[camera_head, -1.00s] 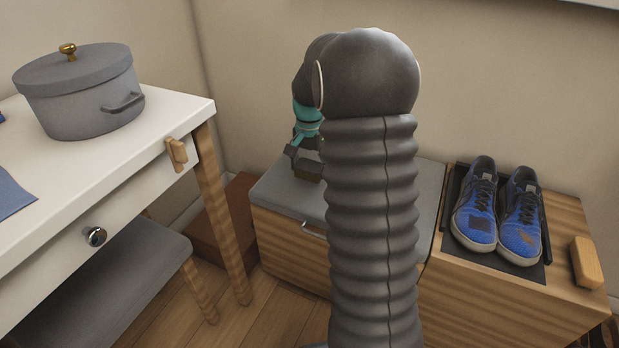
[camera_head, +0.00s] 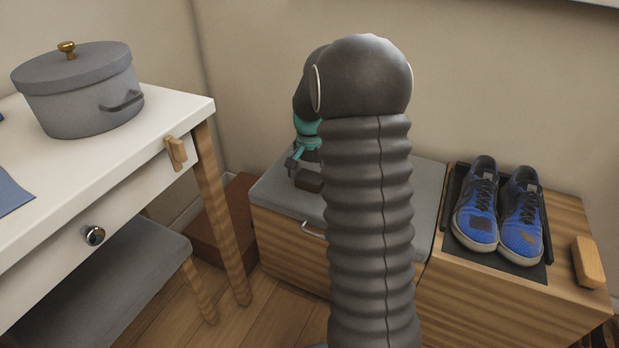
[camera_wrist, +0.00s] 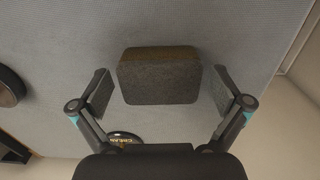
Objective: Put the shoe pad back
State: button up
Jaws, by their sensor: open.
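A small dark grey-brown block, which looks like the shoe pad (camera_head: 310,181), lies on the grey cushioned bench top (camera_head: 272,190). In the wrist view the pad (camera_wrist: 160,88) sits between the two fingers of my gripper (camera_wrist: 160,72), with a gap on each side. My gripper is open and not touching it there. In the head view my gripper (camera_head: 297,162) is just above and behind the pad, and my own arm hides much of it. A pair of blue shoes (camera_head: 497,220) stands on a black mat (camera_head: 525,270) to the right.
A wooden brush-like block (camera_head: 587,262) lies right of the shoes on the wooden cabinet (camera_head: 490,305). In the wrist view a round tin (camera_wrist: 125,137) is near the gripper's base, and a dark round thing (camera_wrist: 10,87) is at left. A white table (camera_head: 110,160) with a grey pot (camera_head: 80,95) stands left.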

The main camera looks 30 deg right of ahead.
aim_at(309, 176)
jog(key=shift+r, duration=0.15)
notch_tip(309, 176, up, 12)
jog(key=p, duration=0.2)
jog(key=s+a+r+n+t, duration=0.3)
jog(key=s+a+r+n, duration=0.2)
jog(key=s+a+r, duration=0.45)
jog(key=s+a+f+n+t, duration=0.1)
jog(key=s+a+f+n, duration=0.1)
jog(key=s, duration=0.7)
jog(key=s+a+f+n+t, duration=0.1)
jog(key=s+a+f+n, duration=0.1)
jog(key=s+a, duration=0.3)
jog(key=s+n, duration=0.1)
jog(key=s, duration=0.3)
jog(key=shift+s+f+t, duration=0.25)
jog(key=shift+s+t, duration=0.05)
jog(key=shift+t, duration=0.1)
